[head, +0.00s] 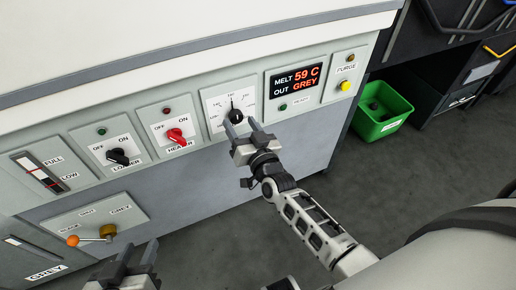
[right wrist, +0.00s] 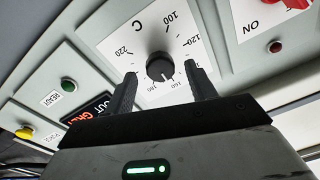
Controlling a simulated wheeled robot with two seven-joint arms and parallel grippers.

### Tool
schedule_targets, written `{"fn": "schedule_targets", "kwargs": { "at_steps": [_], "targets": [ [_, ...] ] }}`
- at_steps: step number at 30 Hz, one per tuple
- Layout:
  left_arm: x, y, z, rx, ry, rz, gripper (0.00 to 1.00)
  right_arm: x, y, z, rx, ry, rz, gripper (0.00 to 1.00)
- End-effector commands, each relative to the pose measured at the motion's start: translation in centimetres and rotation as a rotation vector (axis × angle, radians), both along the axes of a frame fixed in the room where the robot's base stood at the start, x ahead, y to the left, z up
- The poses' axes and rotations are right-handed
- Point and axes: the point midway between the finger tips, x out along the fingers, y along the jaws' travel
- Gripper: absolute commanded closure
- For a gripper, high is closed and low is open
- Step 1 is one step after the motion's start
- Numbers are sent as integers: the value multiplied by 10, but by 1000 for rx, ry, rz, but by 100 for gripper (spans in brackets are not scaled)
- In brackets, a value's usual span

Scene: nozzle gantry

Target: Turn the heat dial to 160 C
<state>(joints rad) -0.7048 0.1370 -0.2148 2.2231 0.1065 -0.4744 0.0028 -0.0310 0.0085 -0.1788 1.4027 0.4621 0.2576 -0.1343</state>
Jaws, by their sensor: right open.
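The heat dial is a round black knob (head: 236,115) on a white scale plate (head: 217,101) in the front panel. In the right wrist view the knob (right wrist: 160,67) is ringed by numbers, with 160 and 180 on its near side; its pale mark points about between these two. My right gripper (head: 242,126) is open, its fingertips just in front of the dial. In the right wrist view its two fingers (right wrist: 163,92) stand either side of the knob, seemingly with gaps. My left gripper (head: 139,252) is empty and looks open at the bottom, away from the dial.
Left of the dial are the red heater switch (head: 176,134) and black loader switch (head: 118,156). Right are the display (head: 295,84), reading MELT 59 C, OUT GREY, and the yellow purge button (head: 345,86). A green bin (head: 381,112) stands on the floor.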

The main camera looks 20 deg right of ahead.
Motion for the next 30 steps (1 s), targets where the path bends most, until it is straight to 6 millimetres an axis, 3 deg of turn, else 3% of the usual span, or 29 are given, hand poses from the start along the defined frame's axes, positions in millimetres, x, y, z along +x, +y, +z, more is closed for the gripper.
{"fn": "schedule_targets", "kwargs": {
  "at_steps": [9, 15, 21, 30],
  "targets": [
    [-2, 0, -1, 0, 19, 1, 64, -78, -5, -3, -1, 6, 1, 44],
    [-1, 0, 1, -1, 17, 2, 64, -118, -8, -4, -1, 3, 2, 44],
    [0, 0, 1, -1, 15, 3, 64, -138, -9, -4, 0, 2, 2, 44],
    [0, 0, 2, -1, 13, 4, 64, -141, -9, -4, 0, 2, 2, 44]
  ]
}}
